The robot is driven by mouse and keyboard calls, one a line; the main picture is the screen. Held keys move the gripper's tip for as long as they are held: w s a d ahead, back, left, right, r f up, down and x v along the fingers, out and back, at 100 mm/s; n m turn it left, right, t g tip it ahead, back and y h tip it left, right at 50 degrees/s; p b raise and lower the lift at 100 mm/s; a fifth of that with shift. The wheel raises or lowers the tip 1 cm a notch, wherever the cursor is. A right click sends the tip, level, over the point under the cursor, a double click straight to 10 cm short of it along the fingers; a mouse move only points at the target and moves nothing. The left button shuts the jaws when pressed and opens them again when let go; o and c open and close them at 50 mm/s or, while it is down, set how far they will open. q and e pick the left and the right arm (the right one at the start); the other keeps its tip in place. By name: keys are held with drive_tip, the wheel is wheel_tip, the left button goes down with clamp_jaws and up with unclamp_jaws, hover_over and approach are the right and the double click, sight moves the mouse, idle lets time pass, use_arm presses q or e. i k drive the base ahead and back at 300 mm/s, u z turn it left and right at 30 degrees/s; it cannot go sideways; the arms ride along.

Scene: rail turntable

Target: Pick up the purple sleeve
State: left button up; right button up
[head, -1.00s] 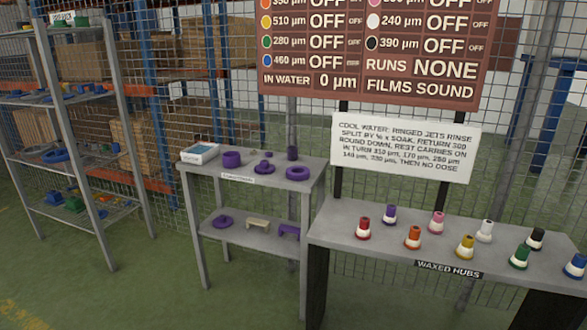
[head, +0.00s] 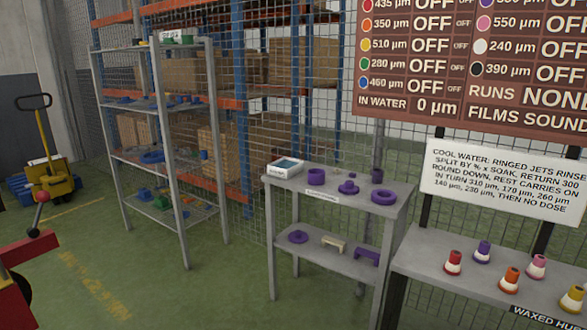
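Several purple parts are on the small grey table (head: 337,207). On its top are a short wide purple cylinder (head: 316,177), a flanged purple piece (head: 348,188), a flat purple ring (head: 384,196) and a small upright purple cylinder (head: 377,176) at the back right. On its lower shelf are a purple disc (head: 298,237) and a purple bracket (head: 367,256). Either of the two cylinders could be the purple sleeve; I cannot tell which. Neither of my grippers is in view.
A white-and-blue box (head: 285,167) sits at the table's left end, and a beige piece (head: 333,242) on its lower shelf. A bench of coloured hubs (head: 430,265) stands at right, a tall rack (head: 184,160) at left. Red equipment (head: 25,250) is at far left. Green floor before the table is clear.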

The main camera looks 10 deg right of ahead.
sight(377, 174)
drive_tip(key=u, duration=0.6)
drive_tip(key=i, duration=1.35)
drive_tip(key=z, duration=0.65)
drive_tip(key=i, duration=1)
drive_tip(key=z, duration=1)
